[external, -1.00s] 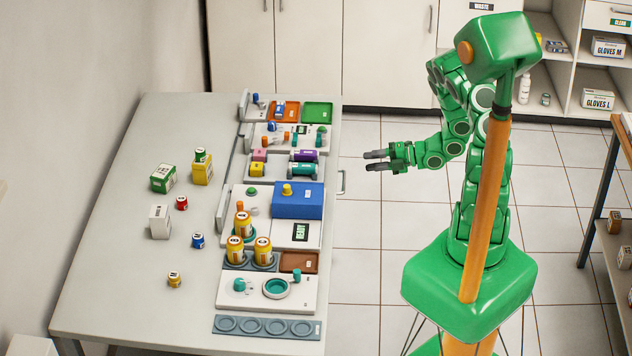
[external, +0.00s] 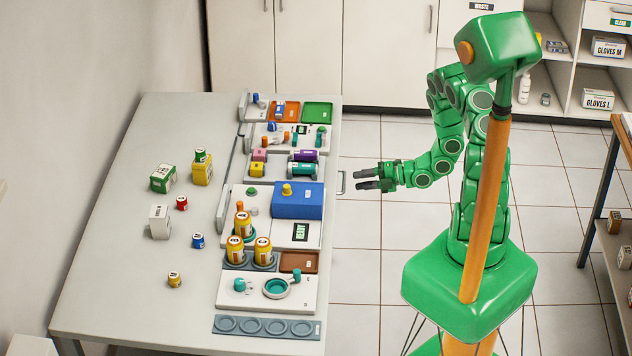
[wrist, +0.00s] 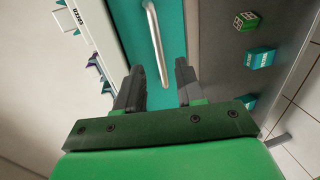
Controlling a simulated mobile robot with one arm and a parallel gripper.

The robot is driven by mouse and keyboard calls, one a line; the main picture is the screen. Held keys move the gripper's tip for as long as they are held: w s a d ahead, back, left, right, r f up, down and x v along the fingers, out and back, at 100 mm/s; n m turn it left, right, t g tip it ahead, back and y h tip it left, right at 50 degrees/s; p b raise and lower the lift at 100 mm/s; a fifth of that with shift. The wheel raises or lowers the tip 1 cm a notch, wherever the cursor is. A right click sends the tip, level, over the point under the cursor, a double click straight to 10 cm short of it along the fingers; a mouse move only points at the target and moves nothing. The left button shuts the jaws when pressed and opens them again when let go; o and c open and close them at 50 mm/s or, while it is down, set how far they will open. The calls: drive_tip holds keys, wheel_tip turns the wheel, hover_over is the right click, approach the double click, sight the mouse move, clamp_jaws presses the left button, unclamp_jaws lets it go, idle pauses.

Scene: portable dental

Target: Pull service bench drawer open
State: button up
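The service bench (external: 120,210) stands left of me in the external view. A pale bar handle (external: 342,182) sticks out from its right side. In the wrist view this handle (wrist: 154,42) runs along a teal drawer front (wrist: 172,30); I see no gap showing the drawer pulled out. My gripper (external: 360,181) is just right of the handle, apart from it in the external view. In the wrist view my gripper (wrist: 160,74) is open, its two dark fingers on either side of the handle's near end in the picture. Nothing is held, and I cannot tell the exact depth.
The bench top carries several small boxes, bottles and trays, including a blue box (external: 297,203) near the right edge. The wrist view shows small green (wrist: 246,21) and teal (wrist: 260,58) items on a grey surface. Tiled floor (external: 365,290) is clear beside the bench.

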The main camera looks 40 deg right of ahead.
drive_tip(key=shift+x, duration=2.35)
clamp_jaws()
